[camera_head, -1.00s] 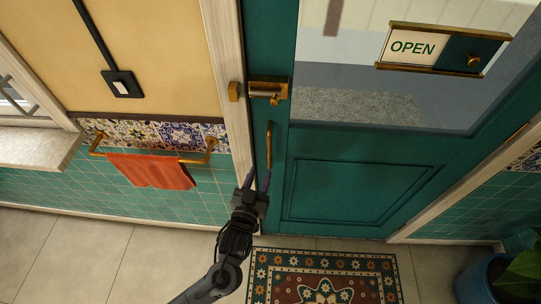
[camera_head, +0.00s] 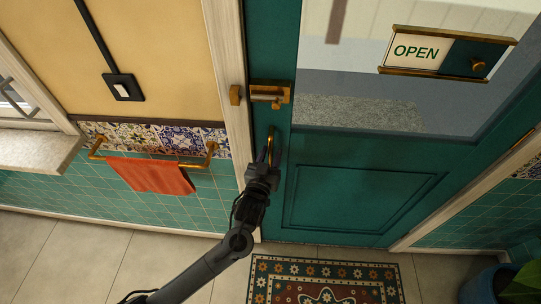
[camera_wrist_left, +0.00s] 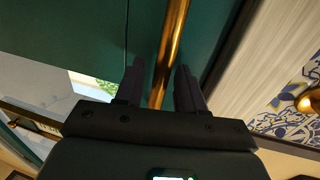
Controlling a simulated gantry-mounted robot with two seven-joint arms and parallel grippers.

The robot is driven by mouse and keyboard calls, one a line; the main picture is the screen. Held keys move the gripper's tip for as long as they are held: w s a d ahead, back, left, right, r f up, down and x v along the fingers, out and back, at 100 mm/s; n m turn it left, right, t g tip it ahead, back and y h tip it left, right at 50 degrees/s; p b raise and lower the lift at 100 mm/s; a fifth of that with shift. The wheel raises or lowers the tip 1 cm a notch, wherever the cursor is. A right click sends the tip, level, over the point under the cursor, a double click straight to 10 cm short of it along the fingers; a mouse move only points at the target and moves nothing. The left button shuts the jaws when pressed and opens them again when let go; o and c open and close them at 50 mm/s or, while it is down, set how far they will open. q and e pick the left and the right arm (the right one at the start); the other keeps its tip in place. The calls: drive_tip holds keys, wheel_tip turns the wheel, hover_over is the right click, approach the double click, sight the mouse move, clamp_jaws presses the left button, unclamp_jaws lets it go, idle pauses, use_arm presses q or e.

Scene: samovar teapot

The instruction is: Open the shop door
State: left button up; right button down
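The teal shop door (camera_head: 365,165) stands in its frame and looks closed in the head view. Its upright brass pull handle (camera_head: 271,146) is on the door's left side, below a brass latch (camera_head: 269,94). My left gripper (camera_head: 265,160) is at the lower part of the handle. In the left wrist view, the handle (camera_wrist_left: 172,45) runs between the two spread fingers of the gripper (camera_wrist_left: 160,88), with a gap on at least one side. The right gripper does not show.
An orange towel (camera_head: 150,176) hangs from a brass rail on the wall left of the door. A patterned mat (camera_head: 325,265) lies on the floor before the door. A blue plant pot (camera_head: 482,285) stands at the lower right. An OPEN sign (camera_head: 416,52) is on the door glass.

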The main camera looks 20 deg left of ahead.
use_arm(q)
drive_tip(key=shift+c, duration=0.5)
clamp_jaws()
